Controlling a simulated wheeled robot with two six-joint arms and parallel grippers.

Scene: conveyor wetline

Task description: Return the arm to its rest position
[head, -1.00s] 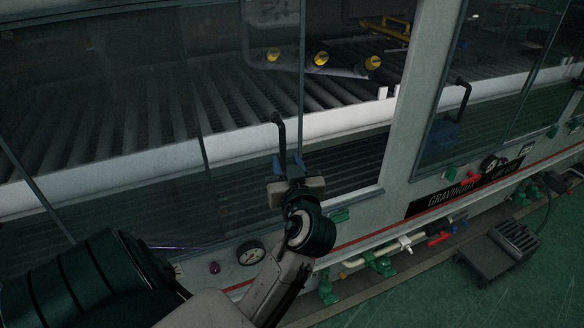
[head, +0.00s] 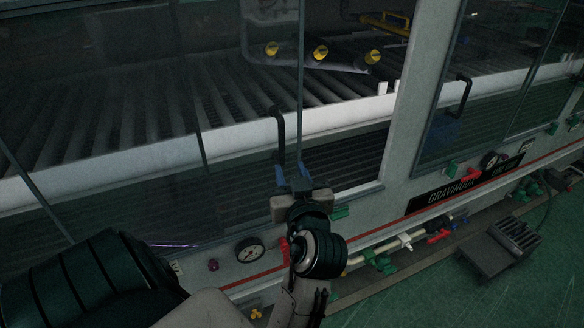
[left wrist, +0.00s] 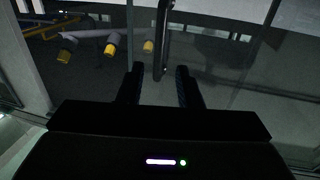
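My left gripper (head: 288,178) is in front of the glazed front of the machine, just below a black door handle (head: 279,135). In the left wrist view my left gripper (left wrist: 160,88) shows two dark fingers standing apart. The black handle (left wrist: 162,40) shows in the gap between them and slightly beyond, with no visible contact on either side. The glass door (head: 240,80) carries this handle. My right gripper is not in view.
Behind the glass are a roller conveyor (head: 150,110) and pipes with yellow ends (head: 320,52). Below are a pressure gauge (head: 249,251), valves and pipes (head: 382,263). A grey step-like unit (head: 500,250) stands on the green floor (head: 450,300).

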